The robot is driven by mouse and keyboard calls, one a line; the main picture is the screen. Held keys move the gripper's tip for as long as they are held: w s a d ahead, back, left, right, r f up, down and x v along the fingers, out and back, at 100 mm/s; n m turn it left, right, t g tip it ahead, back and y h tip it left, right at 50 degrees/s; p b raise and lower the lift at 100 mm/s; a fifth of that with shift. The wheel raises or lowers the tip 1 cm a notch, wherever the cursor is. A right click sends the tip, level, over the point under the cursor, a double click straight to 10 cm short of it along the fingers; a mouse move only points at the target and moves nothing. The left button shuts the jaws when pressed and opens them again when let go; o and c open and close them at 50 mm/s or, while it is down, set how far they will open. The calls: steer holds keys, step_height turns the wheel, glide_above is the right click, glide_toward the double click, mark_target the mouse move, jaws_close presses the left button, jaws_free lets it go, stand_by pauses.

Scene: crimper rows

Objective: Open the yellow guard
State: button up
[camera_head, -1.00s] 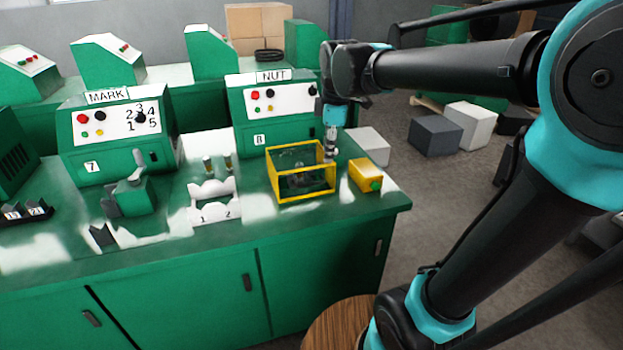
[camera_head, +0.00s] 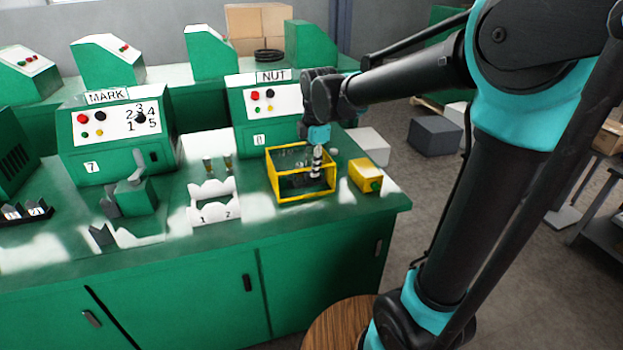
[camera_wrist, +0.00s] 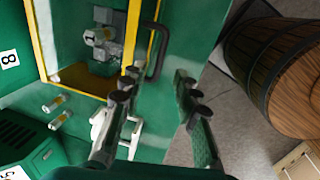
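The yellow guard (camera_head: 303,196) is a box-shaped yellow frame with clear sides on the green bench, in front of the NUT machine. In the wrist view its yellow frame (camera_wrist: 42,45) is at upper left, with grey metal parts visible inside. A dark bar handle (camera_wrist: 157,52) stands along the guard's edge nearest the bench front. My gripper (camera_head: 317,176) overlaps the guard's right half in the head view. In the wrist view my gripper (camera_wrist: 157,82) is open, one finger on each side of the handle's line; I cannot tell whether either touches it.
A yellow box with a green button (camera_head: 366,176) sits just right of the guard. A white holder marked 1 and 2 (camera_head: 213,212) stands to its left. The NUT machine (camera_head: 243,112) is behind. A wooden barrel (camera_wrist: 275,70) stands on the floor before the bench.

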mark_target(311, 185)
steer(key=shift+w+a+f, duration=0.1)
steer(key=shift+w+f, duration=0.05)
steer(key=shift+f, duration=0.85)
steer(key=shift+w+f, duration=0.2)
steer(key=shift+f, duration=0.75)
steer(key=shift+w+a+f, duration=0.1)
steer(key=shift+w+f, duration=0.05)
steer(key=shift+f, duration=0.85)
jaws_close()
